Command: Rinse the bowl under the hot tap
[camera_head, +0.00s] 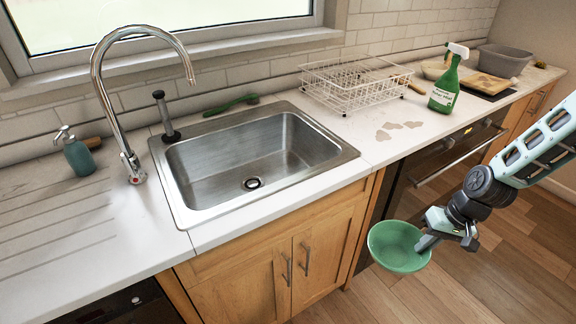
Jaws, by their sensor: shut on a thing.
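The green bowl (397,247) is at the lower right, in front of the cabinets and over the wooden floor. My gripper (428,243) is shut on the bowl's right rim, and the bowl's inside faces up and toward the camera. The bowl looks empty. No water is seen running. The steel sink (235,160) is empty, with a drain in its floor.
A white wire dish rack (356,86), a green spray bottle (446,82) and a grey tub (503,60) stand on the counter right of the sink. A teal soap dispenser (76,154) stands left. A green brush (231,105) lies behind the sink. The counter's front edge lies between bowl and sink.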

